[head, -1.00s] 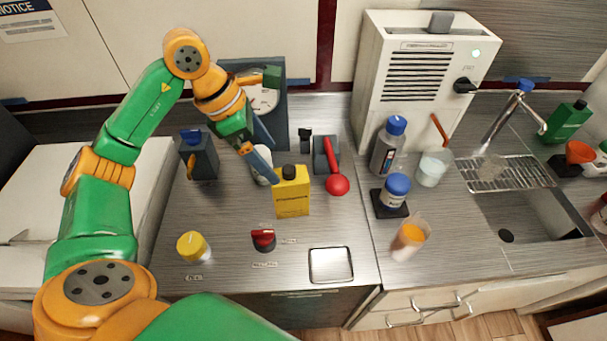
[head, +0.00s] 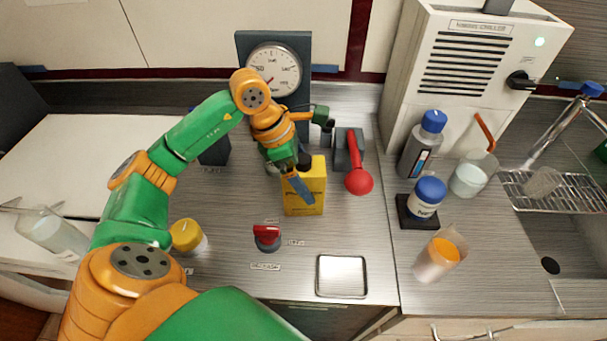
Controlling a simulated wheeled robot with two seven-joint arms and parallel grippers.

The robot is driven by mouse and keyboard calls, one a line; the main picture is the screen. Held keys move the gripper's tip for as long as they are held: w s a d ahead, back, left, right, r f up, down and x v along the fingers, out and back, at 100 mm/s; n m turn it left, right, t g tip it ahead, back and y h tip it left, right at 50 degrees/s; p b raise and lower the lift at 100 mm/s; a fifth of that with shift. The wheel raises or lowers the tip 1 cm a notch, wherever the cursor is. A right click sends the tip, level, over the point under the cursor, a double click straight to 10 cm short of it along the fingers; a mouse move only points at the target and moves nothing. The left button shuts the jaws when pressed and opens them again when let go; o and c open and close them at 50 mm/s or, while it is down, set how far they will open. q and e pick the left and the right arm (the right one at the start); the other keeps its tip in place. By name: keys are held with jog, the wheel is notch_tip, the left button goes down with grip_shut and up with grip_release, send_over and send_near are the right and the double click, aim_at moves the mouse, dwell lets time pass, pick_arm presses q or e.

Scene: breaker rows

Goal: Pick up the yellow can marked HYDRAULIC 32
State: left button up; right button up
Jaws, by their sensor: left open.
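The yellow can (head: 312,186) stands upright on the grey counter, left of a red-handled lever. Its label is mostly covered by my gripper and too small to read. My left gripper (head: 299,185) is open, pointing down over the can's upper left part. One blue-grey finger crosses the can's front face; the other finger is hidden, so I cannot tell whether the jaws straddle the can or touch it. The can's cap is partly hidden behind the gripper. My right gripper is not in view.
Close on the right is the red-ball lever (head: 358,180). A red knob (head: 267,237), a yellow-topped knob (head: 187,236) and a metal tray (head: 342,276) lie in front. A dial gauge (head: 274,70) stands behind. Bottles (head: 422,145) and a beaker (head: 440,254) stand right.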

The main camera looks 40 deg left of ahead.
pick_arm(q)
jog(key=shift+x, duration=1.1)
grip_shut()
jog(key=shift+r, duration=0.1)
jog(key=shift+w+a, duration=0.1)
